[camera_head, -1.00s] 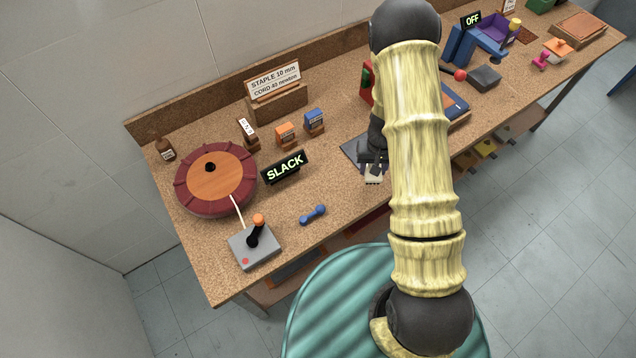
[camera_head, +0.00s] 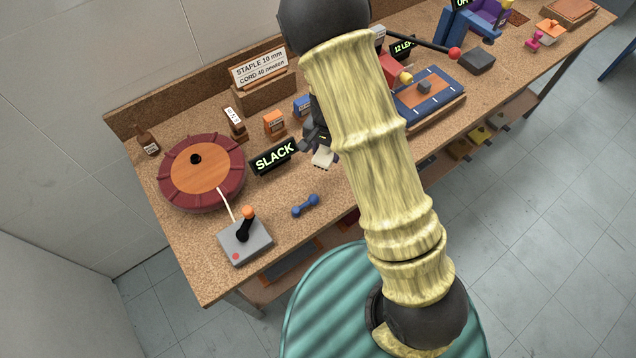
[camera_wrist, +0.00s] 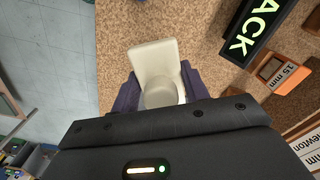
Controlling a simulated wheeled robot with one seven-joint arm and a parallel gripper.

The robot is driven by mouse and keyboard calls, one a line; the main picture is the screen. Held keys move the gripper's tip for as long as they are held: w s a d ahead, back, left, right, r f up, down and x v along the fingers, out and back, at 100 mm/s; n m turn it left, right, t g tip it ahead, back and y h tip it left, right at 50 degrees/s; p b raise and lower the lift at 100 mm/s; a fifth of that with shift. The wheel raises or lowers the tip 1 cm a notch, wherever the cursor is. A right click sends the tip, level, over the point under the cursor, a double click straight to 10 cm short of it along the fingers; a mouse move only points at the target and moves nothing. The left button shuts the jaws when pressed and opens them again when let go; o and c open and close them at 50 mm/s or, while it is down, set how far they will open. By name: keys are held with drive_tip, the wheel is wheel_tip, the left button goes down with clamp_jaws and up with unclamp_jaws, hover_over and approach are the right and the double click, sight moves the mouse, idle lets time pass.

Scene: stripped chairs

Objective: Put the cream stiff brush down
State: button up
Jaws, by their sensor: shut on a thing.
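The cream stiff brush (camera_wrist: 155,62) is between the fingers of my gripper (camera_wrist: 158,90) in the wrist view, and the gripper is shut on it. In the head view the brush (camera_head: 323,158) shows as a small pale piece below my gripper (camera_head: 314,146), to the right of the SLACK sign. Part of the gripper is hidden behind my arm. The brush appears held above the cork-coloured bench top (camera_head: 270,231); its exact height is hard to tell.
The SLACK sign (camera_head: 273,157) stands close left of my gripper. A blue dumbbell-shaped piece (camera_head: 305,205), a joystick box (camera_head: 245,243) and a round red-rimmed turntable (camera_head: 202,172) are nearby. Small orange (camera_head: 274,122) and blue boxes stand behind. Bench around the dumbbell is clear.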

drive_tip(key=shift+s+a+r+m+b, duration=0.2)
drive_tip(key=shift+s+a+m, duration=0.1)
drive_tip(key=shift+a, duration=0.3)
drive_tip(key=shift+s+a+r+m+b, duration=0.15)
drive_tip(key=shift+a+m, duration=0.15)
drive_tip(key=shift+a, duration=0.25)
hover_over(318, 179)
drive_tip(key=shift+f+p, duration=0.3)
drive_tip(key=shift+f, duration=2.8)
drive_tip(key=shift+f, duration=1.85)
